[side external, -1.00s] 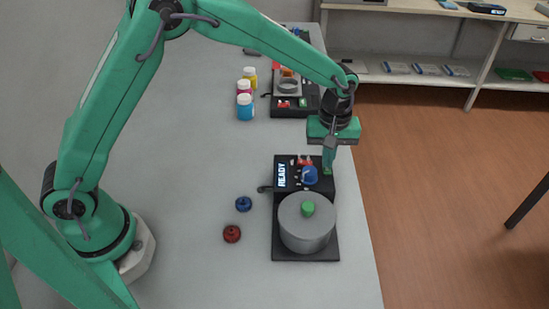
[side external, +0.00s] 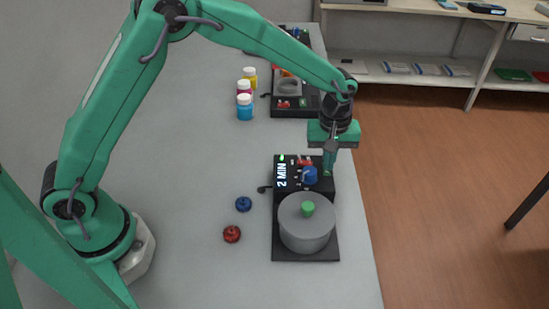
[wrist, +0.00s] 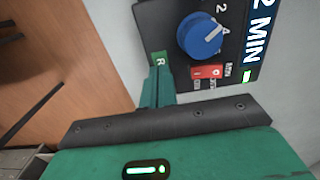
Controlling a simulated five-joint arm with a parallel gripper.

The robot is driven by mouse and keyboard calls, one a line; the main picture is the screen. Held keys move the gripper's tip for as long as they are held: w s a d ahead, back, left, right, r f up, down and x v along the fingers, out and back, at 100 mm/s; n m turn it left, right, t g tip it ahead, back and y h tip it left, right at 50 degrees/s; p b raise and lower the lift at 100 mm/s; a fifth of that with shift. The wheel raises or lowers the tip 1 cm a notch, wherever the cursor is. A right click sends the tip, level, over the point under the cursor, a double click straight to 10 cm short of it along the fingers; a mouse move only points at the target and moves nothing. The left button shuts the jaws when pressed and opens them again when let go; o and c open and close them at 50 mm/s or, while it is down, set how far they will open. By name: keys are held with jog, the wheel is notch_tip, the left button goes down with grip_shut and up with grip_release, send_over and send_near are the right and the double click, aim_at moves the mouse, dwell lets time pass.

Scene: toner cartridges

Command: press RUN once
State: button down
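The black control panel (side external: 286,162) of the near machine has a blue dial (side external: 310,175), a red switch (side external: 305,162) and a display (side external: 282,176) reading "2 MIN". A small green lamp is lit beside the display. In the wrist view a green button (wrist: 160,58) with an "R" showing sits at the panel's edge; the rest of its label is hidden. My gripper (side external: 329,170) is shut and empty, pointing down over that button. In the wrist view its fingertips (wrist: 157,72) meet the button's edge; whether they touch it I cannot tell.
A grey lidded pot (side external: 305,230) with a green knob stands on the machine close to my gripper. A blue knob (side external: 243,204) and a red knob (side external: 232,234) lie to the left. Several bottles (side external: 245,108) and another machine (side external: 300,105) stand farther back.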

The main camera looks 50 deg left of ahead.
notch_tip(320, 180, up, 14)
dwell(0.7)
dwell(0.4)
jog(key=s+a+r+m+t, duration=0.1)
jog(key=s+a+r+m, duration=0.1)
jog(key=s+a+r, duration=0.3)
jog(key=s+a+r+m+t, duration=0.2)
jog(key=s+a+r+m, duration=0.1)
jog(key=s+a, duration=0.45)
jog(key=s+a+f+m+t, duration=0.1)
jog(key=s+a+m, duration=0.1)
jog(key=s, duration=0.4)
jog(key=s+a+f+m+t, duration=0.1)
jog(key=s+a+f+m, duration=0.1)
jog(key=s, duration=0.5)
jog(key=shift+s+a+f, duration=0.2)
jog(key=shift+s+a, duration=0.05)
jog(key=shift+a, duration=0.5)
